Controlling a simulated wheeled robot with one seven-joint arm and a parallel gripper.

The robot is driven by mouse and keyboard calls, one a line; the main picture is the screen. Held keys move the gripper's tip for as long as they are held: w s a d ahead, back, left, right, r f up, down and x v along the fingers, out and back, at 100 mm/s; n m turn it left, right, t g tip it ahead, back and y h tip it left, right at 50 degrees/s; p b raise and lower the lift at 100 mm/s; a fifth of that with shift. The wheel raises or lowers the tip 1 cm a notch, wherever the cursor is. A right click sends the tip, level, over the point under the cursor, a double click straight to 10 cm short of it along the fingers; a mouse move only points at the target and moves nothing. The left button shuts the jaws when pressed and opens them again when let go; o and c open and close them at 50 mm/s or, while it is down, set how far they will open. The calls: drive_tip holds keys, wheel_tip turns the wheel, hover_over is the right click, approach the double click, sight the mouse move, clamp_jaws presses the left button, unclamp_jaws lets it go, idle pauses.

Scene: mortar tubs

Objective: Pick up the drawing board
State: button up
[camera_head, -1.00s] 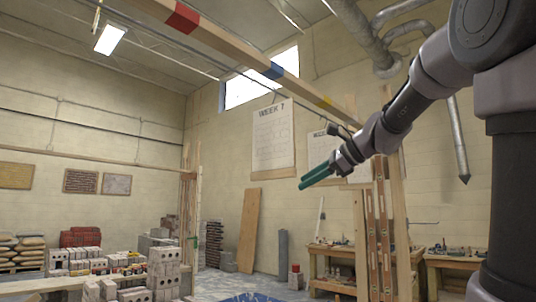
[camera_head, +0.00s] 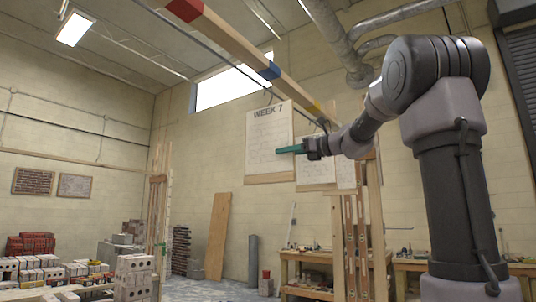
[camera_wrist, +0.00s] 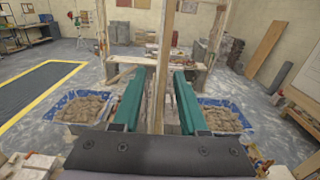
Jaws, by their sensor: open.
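No object that I can surely call the drawing board shows in either view. A tall tan board (camera_head: 217,236) leans upright against the back wall in the head view. It also shows at the upper right of the wrist view (camera_wrist: 266,47). My gripper (camera_head: 290,149) is held high, well away from the leaning board, and its teal fingers overlap the WEEK 7 chart in the picture. In the wrist view my gripper (camera_wrist: 159,72) has its two teal fingers wide apart, with nothing held between them.
A dark mat with a yellow border (camera_wrist: 38,90) lies left. Stacked blocks (camera_head: 133,275) and a workbench (camera_head: 305,262) show in the head view.

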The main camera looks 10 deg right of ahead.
sight(275, 173)
drive_tip(key=x, duration=0.5)
drive_tip(key=shift+w, duration=0.1)
clamp_jaws()
idle(1.2)
